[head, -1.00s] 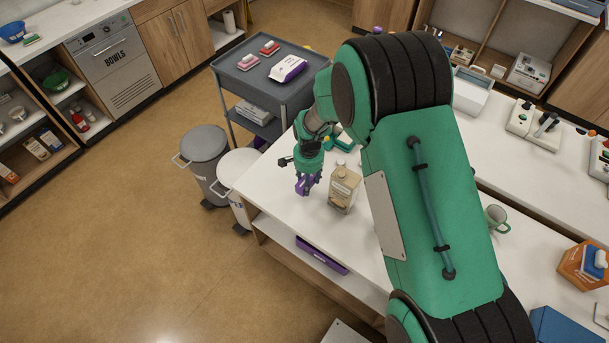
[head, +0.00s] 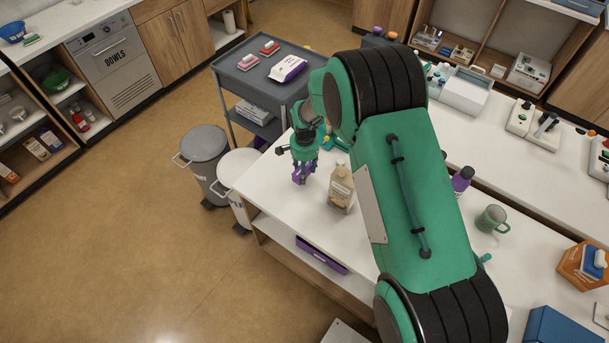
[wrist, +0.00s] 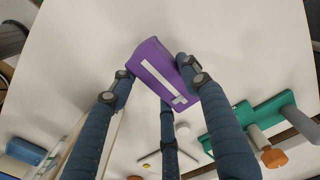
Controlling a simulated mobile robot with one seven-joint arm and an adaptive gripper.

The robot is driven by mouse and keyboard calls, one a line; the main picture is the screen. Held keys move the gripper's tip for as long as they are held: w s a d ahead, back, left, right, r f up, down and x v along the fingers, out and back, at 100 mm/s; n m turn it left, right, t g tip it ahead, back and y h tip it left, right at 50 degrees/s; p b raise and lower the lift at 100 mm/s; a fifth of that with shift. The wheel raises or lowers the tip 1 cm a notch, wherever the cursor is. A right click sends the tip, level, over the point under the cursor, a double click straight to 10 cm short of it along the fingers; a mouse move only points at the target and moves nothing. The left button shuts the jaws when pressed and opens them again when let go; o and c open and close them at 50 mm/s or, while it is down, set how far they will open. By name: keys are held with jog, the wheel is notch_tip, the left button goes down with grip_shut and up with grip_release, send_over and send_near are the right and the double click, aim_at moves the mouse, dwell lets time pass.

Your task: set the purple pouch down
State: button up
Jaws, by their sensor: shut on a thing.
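The purple pouch (head: 299,177) is between the fingers of my gripper (head: 303,170), over the left end of the white counter (head: 268,183).
A grey cart (head: 255,88) is behind, and two bins (head: 203,148) stand left of the counter. A green mug (head: 492,219) stands farther right.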

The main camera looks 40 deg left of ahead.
jog(key=shift+f, duration=1.45)
jog(key=shift+f, duration=0.15)
jog(key=o, duration=1.2)
jog(key=shift+r, duration=0.2)
notch_tip(320, 180, up, 12)
jog(key=shift+f, duration=0.1)
